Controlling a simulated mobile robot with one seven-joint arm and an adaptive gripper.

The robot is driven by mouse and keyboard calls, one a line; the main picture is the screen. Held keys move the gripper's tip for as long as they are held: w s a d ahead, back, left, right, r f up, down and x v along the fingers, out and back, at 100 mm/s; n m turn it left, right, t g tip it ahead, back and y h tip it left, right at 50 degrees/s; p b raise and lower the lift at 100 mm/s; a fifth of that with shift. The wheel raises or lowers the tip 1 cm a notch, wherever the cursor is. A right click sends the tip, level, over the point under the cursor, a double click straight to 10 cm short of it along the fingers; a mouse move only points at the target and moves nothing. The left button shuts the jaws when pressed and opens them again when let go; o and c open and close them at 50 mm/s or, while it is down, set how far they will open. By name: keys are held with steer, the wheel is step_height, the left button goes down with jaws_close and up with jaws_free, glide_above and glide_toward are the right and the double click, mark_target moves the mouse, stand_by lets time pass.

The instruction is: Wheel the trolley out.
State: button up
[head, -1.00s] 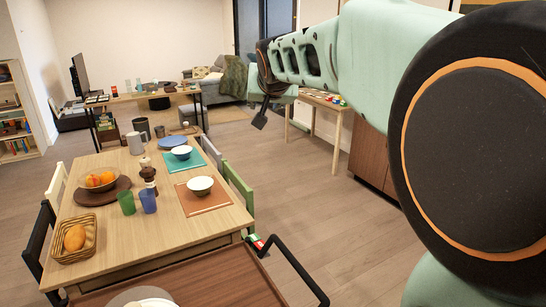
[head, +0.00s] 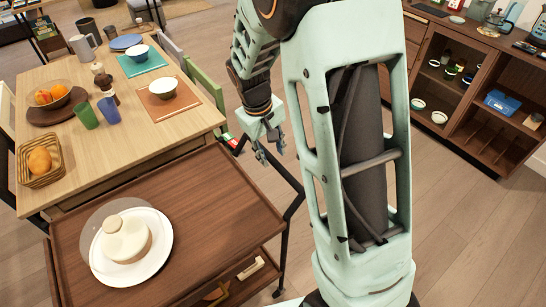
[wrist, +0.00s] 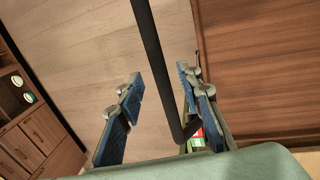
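The trolley (head: 210,200) has a dark brown wooden top and a lower shelf, and stands at the near end of the dining table. Its black handle (head: 292,212) sticks out from its right side. My gripper (head: 272,150) hangs by the far part of the handle in the head view. In the wrist view my gripper (wrist: 160,78) is open, with the black handle bar (wrist: 152,45) running between its two blue-padded fingers, apart from the left finger. Whether the bar touches the right finger I cannot tell. The trolley top also shows in the wrist view (wrist: 255,70).
A white plate (head: 156,262) with a cream-coloured piece under a clear dome stands on the trolley. The dining table (head: 140,137) with bowls, cups and fruit is just behind it. A green chair (head: 206,92) stands near the gripper. A wooden cabinet (head: 490,110) is at right, with clear floor before it.

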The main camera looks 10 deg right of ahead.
mark_target(274, 161)
steer(key=shift+w+d+f, duration=0.1)
steer(key=shift+d+f, duration=0.1)
steer(key=shift+f, duration=0.65)
steer(key=shift+w+d+f, duration=0.1)
steer(key=shift+d+f, duration=0.05)
steer(key=shift+f, duration=0.65)
jaws_close()
